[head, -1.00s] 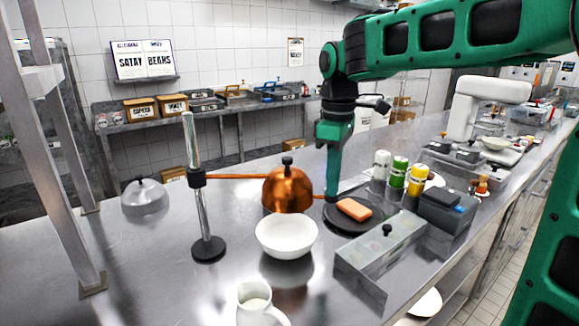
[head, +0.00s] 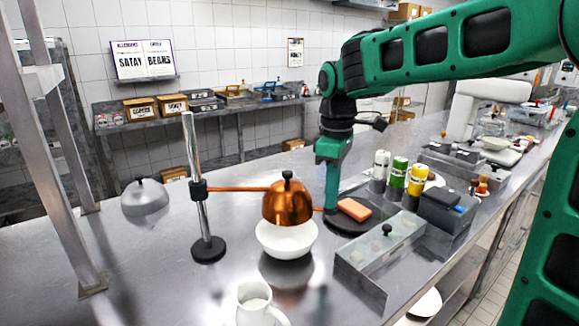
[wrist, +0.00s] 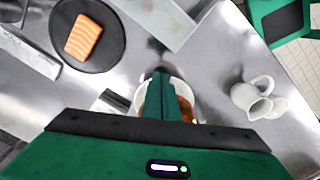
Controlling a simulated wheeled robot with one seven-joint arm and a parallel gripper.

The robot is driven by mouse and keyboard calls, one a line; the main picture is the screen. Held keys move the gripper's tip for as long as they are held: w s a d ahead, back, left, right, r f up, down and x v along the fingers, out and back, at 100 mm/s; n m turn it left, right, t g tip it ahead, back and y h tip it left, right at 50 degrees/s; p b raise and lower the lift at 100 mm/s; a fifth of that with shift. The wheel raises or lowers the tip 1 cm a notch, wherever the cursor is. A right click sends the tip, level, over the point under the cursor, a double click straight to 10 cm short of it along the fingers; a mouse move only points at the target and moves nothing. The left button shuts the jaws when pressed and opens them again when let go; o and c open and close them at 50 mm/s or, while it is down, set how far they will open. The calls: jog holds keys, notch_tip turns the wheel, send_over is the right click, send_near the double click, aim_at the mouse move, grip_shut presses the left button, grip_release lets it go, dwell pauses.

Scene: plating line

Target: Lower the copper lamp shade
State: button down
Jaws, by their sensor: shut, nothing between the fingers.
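The copper lamp shade (head: 287,205) is a dome with a black knob, hung on a copper arm from an upright steel post (head: 202,215). It hangs over the white bowl (head: 287,243) and covers the bowl's back rim in the head view; whether it touches the bowl I cannot tell. My gripper (head: 331,209) is shut and empty, pointing down just right of the shade, beside a short stub on its side. Contact is unclear. In the wrist view my closed fingers (wrist: 161,76) hide much of the shade (wrist: 184,108) and bowl (wrist: 179,84).
A dark round plate with an orange block (head: 355,208) lies right of my gripper. A clear lidded box (head: 380,258) stands front right, bottles (head: 399,172) behind. A white jug (head: 255,302) stands in front, a grey dome (head: 145,196) at left. The counter left of the post is mostly clear.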

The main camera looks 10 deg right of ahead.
notch_tip(320, 180, up, 9)
dwell(1.2)
